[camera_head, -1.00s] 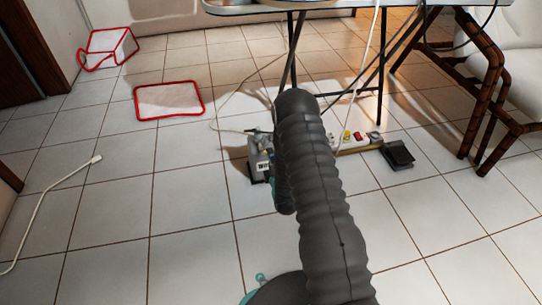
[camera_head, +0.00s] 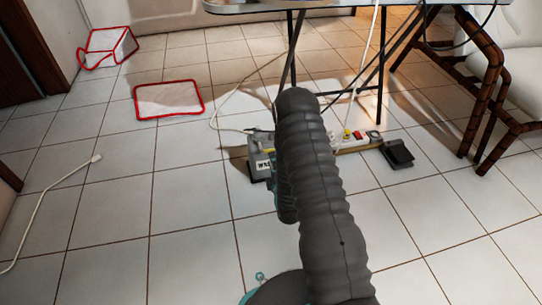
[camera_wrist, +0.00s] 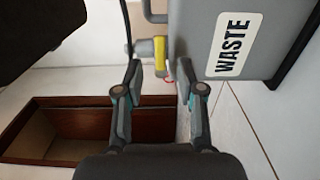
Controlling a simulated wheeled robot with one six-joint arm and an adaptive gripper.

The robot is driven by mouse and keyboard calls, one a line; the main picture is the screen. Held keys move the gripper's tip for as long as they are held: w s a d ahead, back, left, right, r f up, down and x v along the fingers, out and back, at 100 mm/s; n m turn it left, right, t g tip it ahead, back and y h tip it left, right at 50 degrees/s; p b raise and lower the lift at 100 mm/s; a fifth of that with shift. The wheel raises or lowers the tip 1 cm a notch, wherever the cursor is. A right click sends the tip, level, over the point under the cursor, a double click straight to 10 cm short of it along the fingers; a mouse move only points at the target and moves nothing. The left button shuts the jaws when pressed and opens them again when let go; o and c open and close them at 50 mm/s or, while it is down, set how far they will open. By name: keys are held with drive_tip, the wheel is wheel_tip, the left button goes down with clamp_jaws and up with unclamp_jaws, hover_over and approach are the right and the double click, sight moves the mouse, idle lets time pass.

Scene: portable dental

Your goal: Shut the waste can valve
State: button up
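The grey waste can (camera_wrist: 240,40) carries a white WASTE label at the upper right of the wrist view. A yellow valve handle (camera_wrist: 160,50) sits on a fitting at the can's left side. My gripper (camera_wrist: 159,74) is open and empty, its two fingers spread on either side of the space just below the yellow handle. The right finger is close against the can's edge; I cannot tell if it touches.
A brown open-topped box (camera_wrist: 30,142) lies below left in the wrist view. A power strip (camera_head: 354,141) and black pedal (camera_head: 397,154) are right of my arm. A folding table (camera_head: 340,7) and chair (camera_head: 483,95) stand behind. The left floor is mostly clear, with a white cable (camera_head: 45,195).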

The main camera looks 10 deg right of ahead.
drive_tip(key=s, duration=0.8)
idle(0.4)
